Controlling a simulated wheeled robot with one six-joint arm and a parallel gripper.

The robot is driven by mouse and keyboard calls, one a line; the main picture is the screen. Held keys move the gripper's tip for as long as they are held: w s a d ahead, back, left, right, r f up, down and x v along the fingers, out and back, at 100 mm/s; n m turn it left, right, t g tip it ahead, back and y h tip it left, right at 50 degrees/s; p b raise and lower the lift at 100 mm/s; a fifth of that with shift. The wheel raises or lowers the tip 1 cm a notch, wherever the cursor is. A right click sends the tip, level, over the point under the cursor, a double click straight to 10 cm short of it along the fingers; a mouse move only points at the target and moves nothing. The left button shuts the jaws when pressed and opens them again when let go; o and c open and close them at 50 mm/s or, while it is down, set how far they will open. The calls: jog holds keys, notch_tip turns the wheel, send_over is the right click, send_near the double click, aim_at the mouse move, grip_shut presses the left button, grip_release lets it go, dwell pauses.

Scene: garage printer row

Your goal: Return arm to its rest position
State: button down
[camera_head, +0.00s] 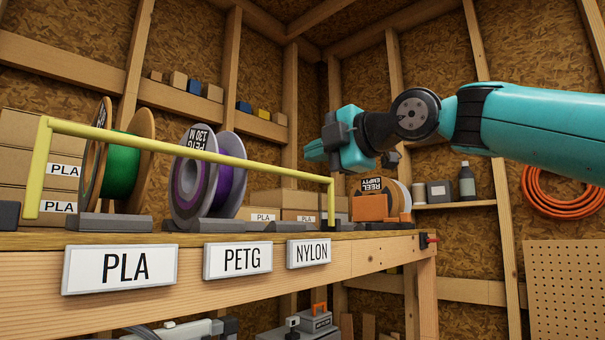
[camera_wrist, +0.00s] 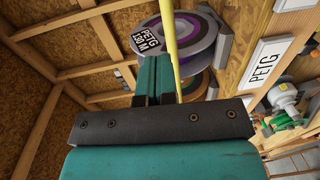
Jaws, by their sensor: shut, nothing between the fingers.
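My teal arm reaches in from the right in the head view. My gripper (camera_head: 314,150) hangs in the air above the right part of the wooden bench (camera_head: 200,238), apart from everything around it. In the wrist view my gripper (camera_wrist: 152,82) is shut with its teal fingers together and holds nothing. The PETG spool (camera_head: 197,180) stands left of it on the bench; its labelled side also shows beyond the fingers in the wrist view (camera_wrist: 190,30).
A yellow bar (camera_head: 190,152) runs along the bench front. A green spool (camera_head: 122,165) stands left; a REEL EMPTY spool (camera_head: 372,186) stands at the far end. Signs PLA (camera_head: 120,269), PETG (camera_head: 238,259) and NYLON (camera_head: 309,252) hang in front. An orange hose (camera_head: 563,213) hangs right.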

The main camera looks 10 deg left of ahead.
jog(key=b+v, duration=0.2)
jog(key=v, duration=0.6)
jog(key=s+d+f+m+g+h, duration=0.25)
jog(key=f+m, duration=0.35)
jog(key=f, duration=0.6)
jog(key=s+d+f+m+g+h, duration=0.1)
jog(key=d+f+m+h, duration=0.15)
jog(key=f+m, duration=0.6)
jog(key=s+d+f+m+g+h, duration=0.2)
jog(key=s+d+f+m, duration=0.2)
jog(key=s+f, duration=0.6)
jog(key=s+d+f+m+g+h+b, duration=0.1)
jog(key=s+d+f+m+g+h, duration=0.2)
jog(key=s+f, duration=0.7)
notch_tip(320, 180, down, 7)
jog(key=d, duration=0.2)
jog(key=shift+s+d+m+g+b, duration=0.25)
jog(key=shift+d+m+g+b, duration=0.05)
jog(key=shift+d+m+g, duration=0.1)
